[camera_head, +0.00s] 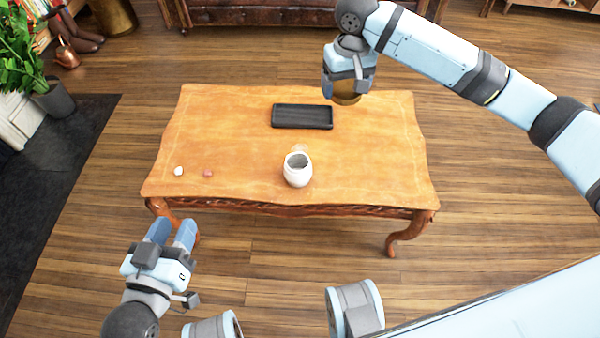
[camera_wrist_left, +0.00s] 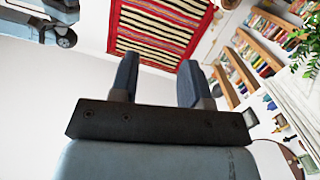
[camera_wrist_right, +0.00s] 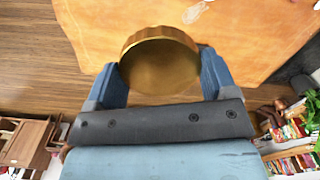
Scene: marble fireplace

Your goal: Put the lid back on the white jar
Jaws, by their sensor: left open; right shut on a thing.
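The white jar (camera_head: 297,172) stands upright near the front middle of the wooden table, its mouth open and dark inside. My right gripper (camera_head: 343,90) is above the table's back right part, behind and to the right of the jar. It is shut on a round golden-brown lid (camera_head: 347,98); the lid also shows between the fingers in the right wrist view (camera_wrist_right: 160,65). My left gripper (camera_head: 172,232) is open and empty, in front of the table's front left corner. The left wrist view shows its two fingers apart (camera_wrist_left: 157,82), facing a wall.
A black tray (camera_head: 302,117) lies on the table (camera_head: 230,130) left of the lid. A small white item (camera_head: 179,171) and a small reddish item (camera_head: 208,173) lie near the front left edge. The tabletop between tray and jar is mostly clear. A potted plant (camera_head: 52,100) stands at far left.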

